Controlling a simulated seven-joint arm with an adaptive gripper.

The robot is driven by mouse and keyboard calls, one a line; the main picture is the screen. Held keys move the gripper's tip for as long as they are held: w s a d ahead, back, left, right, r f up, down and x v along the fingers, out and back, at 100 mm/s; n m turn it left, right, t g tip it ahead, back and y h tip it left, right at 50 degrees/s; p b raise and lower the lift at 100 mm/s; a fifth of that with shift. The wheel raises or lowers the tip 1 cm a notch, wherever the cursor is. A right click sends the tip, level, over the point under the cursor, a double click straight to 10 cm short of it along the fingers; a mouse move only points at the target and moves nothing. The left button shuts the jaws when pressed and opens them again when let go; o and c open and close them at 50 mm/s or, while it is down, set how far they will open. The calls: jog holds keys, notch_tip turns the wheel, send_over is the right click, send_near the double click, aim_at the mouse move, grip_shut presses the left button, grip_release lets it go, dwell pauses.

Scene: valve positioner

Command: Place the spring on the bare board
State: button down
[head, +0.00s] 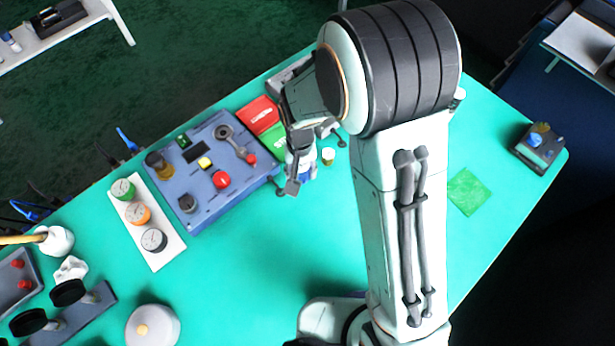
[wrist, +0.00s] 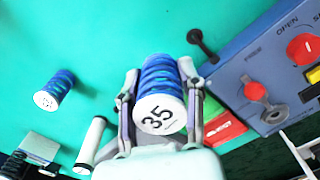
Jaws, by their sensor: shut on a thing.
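The spring (wrist: 160,95), a blue coil with a white end cap marked 35, sits between the two fingers of my gripper (wrist: 160,110) in the wrist view. The fingers are shut on its sides. In the head view my gripper (head: 297,172) is just right of the blue control panel, and the spring is largely hidden there. A second, similar blue spring (wrist: 53,90) stands apart to the left in the wrist view. I cannot tell for certain which surface is the bare board; a flat green square (head: 467,190) lies empty right of my arm.
The blue panel (head: 212,170) carries knobs and a red button. A red box (head: 258,114) lies behind it. A white plate (head: 165,253) with gauges is at left. A dark block (head: 538,149) stands far right. A white cylinder (wrist: 90,140) is near my gripper. The front middle table is clear.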

jog(key=shift+r, duration=0.85)
jog(key=shift+s+d+f+m, duration=0.15)
jog(key=shift+s+m, duration=0.2)
jog(key=shift+m, duration=0.65)
jog(key=s+d+r+m, duration=0.1)
jog(key=s+d+m, duration=0.1)
jog(key=d+m, duration=0.6)
jog(key=s+d+r+m, duration=0.2)
jog(key=s+d+m, duration=0.1)
jog(key=d, duration=0.9)
jog(key=s+d+r+m, duration=0.1)
jog(key=s+d+m, duration=0.1)
jog(key=d+m, duration=0.6)
jog(key=n, duration=0.2)
send_over(467, 191)
jog(key=f, duration=0.9)
jog(key=shift+s+a+f, duration=0.15)
jog(key=shift+s+a, duration=0.1)
jog(key=shift+w+d+f, duration=0.15)
jog(key=shift+f, duration=0.15)
jog(key=shift+w+d+f, duration=0.1)
jog(key=shift+f, duration=1.55)
